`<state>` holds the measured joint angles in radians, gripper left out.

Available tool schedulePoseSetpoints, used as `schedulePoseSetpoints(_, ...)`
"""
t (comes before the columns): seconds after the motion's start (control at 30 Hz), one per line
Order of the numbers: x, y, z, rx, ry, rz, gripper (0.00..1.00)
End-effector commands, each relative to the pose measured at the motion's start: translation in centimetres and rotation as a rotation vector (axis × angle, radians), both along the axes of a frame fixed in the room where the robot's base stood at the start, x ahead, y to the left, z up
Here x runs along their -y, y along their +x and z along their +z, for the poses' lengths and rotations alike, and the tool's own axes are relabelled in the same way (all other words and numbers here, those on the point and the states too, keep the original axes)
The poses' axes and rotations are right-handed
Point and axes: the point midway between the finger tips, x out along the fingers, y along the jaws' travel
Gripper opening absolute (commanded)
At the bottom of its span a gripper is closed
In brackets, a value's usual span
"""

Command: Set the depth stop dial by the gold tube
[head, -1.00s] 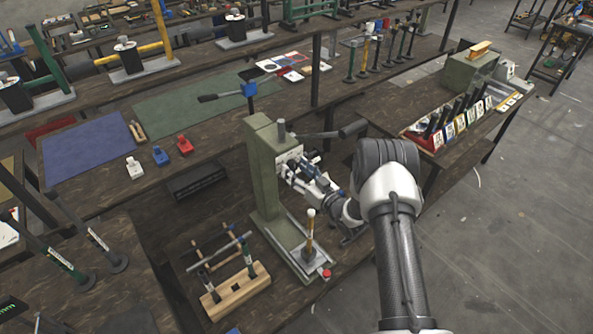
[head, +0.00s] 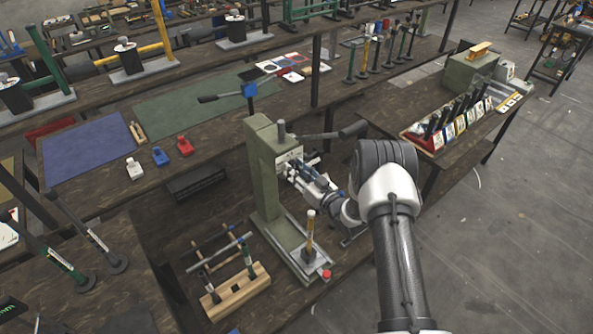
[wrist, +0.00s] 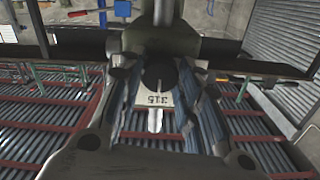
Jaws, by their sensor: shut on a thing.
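The green press (head: 264,180) stands on the bench in the middle of the head view. My gripper (head: 292,172) is at the front of the press head, where the depth stop dial is. The dial is too small and covered to make out in the head view. In the wrist view, my gripper's fingers (wrist: 160,82) are closed in on both sides of a dark part at the dial. A pale plate with upside-down digits (wrist: 157,98) shows between them; I cannot read it surely. The gold tube (head: 310,235) stands upright on the press base, with a pale top, below my gripper.
A wooden rack (head: 237,289) with several tools stands left of the press base. A red knob (head: 327,274) sits at the base's front end. The press lever (head: 340,131) reaches right above my gripper. A tray of labelled slots (head: 424,142) is further right.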

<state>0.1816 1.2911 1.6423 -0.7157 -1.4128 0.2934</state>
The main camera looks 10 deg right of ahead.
Motion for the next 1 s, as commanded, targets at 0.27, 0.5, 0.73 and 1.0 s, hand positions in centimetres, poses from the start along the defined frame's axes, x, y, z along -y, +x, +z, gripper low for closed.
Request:
schedulePoseSetpoints(0.27, -0.02, -0.01, -0.08, 0.011, -0.019, 0.001, 0.08)
schedulePoseSetpoints(0.5, -0.01, 0.04, -0.25, 0.067, -0.116, 0.001, 0.08)
schedulePoseSetpoints(0.73, -0.02, 0.04, -0.37, 0.166, -0.283, 0.001, 0.08)
schedulePoseSetpoints(1.0, -0.02, 0.06, -0.4, 0.295, -0.507, 0.001, 0.08)
